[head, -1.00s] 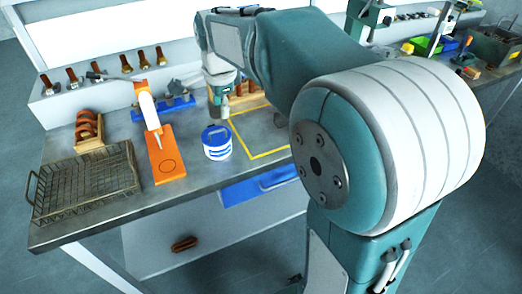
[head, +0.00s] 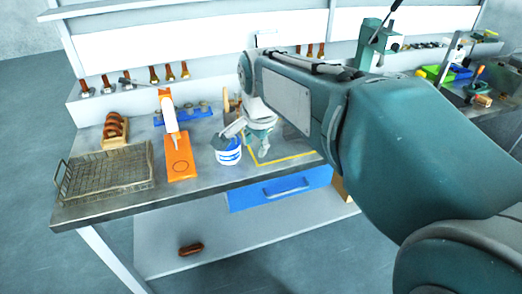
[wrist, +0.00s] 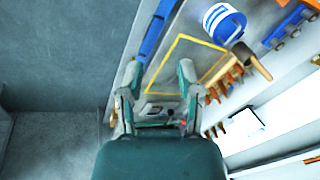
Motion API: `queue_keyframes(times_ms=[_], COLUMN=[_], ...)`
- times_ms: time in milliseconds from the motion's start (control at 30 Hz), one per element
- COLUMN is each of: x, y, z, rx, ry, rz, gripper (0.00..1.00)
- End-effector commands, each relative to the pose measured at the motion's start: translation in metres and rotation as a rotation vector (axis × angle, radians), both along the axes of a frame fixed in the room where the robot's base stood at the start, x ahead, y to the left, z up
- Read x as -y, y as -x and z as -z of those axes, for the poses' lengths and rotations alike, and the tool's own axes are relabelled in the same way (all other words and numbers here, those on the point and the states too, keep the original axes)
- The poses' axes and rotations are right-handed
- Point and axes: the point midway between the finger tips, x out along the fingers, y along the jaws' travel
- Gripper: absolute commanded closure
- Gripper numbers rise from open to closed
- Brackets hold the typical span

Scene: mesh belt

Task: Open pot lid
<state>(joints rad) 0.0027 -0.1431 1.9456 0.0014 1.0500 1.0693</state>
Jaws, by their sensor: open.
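The pot is a small white can with blue bands (head: 229,153), standing on the metal bench just left of the yellow outline. In the wrist view the pot (wrist: 224,23) lies at the upper right, beyond and to the right of my fingers. My gripper (wrist: 160,75) is open, its two fingers spread with nothing between them. It hangs over the yellow-outlined area, beside the pot and apart from it in the wrist view. In the head view, grey parts overlap the pot's top, so its lid is largely hidden.
An orange board (head: 181,160) with an upright tool and a wire basket (head: 105,172) lie left of the pot. A wooden-handled tool (wrist: 255,64) is close to the pot. A blue drawer (head: 280,190) is under the bench edge. The yellow outline (wrist: 212,42) encloses free surface.

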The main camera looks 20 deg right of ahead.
Motion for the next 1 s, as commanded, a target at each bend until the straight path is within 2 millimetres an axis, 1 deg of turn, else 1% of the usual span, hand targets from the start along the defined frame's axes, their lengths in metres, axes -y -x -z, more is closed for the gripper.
queue_keyframes(times_ms=[167,533,633,667,767,867,1000], x=[0.0,0.0,0.0,0.0,0.0,-0.001,-0.001], y=[0.004,0.004,0.009,0.013,0.037,0.068,0.11], z=[0.0,0.0,-0.001,-0.002,-0.003,0.0,0.009], rx=[0.004,0.004,0.01,0.016,0.044,0.078,0.125], ry=[0.006,0.007,0.015,0.021,0.062,0.124,0.225], rz=[-0.022,-0.023,-0.049,-0.068,-0.19,-0.364,-0.606], gripper=[0.54,0.54,0.54,0.54,0.54,0.54,0.54])
